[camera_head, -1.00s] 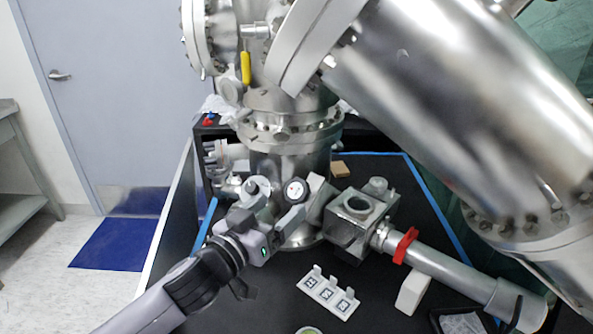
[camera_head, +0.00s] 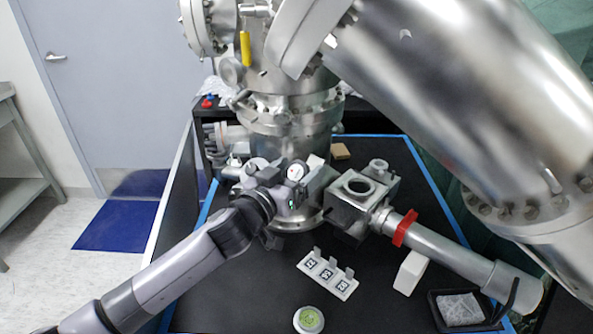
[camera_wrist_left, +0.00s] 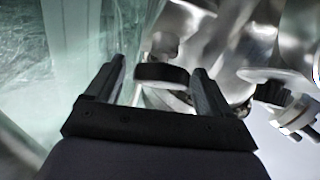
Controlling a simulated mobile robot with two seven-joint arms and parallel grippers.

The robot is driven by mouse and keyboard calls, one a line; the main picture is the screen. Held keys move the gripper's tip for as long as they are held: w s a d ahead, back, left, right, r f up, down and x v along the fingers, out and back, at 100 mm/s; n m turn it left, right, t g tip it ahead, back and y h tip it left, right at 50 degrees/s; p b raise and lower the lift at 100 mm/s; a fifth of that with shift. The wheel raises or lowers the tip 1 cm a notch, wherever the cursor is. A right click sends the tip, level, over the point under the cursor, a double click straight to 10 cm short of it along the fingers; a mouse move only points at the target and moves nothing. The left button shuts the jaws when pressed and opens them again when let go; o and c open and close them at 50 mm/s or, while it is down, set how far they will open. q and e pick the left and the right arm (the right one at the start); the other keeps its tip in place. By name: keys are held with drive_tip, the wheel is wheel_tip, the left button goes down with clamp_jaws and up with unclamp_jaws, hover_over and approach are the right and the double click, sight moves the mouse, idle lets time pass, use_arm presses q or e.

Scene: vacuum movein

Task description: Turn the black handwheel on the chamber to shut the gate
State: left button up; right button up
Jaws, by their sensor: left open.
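The steel chamber (camera_head: 285,125) stands upright at the back of the black bench. My left gripper (camera_head: 290,192) reaches its lower front, just below a round white-faced gauge (camera_head: 297,170). In the left wrist view my left gripper (camera_wrist_left: 160,68) is open, with a finger on each side of a dark, rounded rim (camera_wrist_left: 162,75), which looks like the black handwheel. I cannot tell whether the fingers touch it. In the head view the handwheel is not distinguishable, likely hidden by my gripper. My right gripper is not in view.
A steel cube fitting (camera_head: 345,215) and a pipe with a red band (camera_head: 405,228) stand close to the right. A white marker stand (camera_head: 328,277), a green-topped dish (camera_head: 309,319) and a black tray (camera_head: 460,326) lie in front. A large steel cylinder (camera_head: 450,90) overhangs the right.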

use_arm(q)
drive_tip(key=shift+c, duration=0.3)
drive_tip(key=c, duration=0.9)
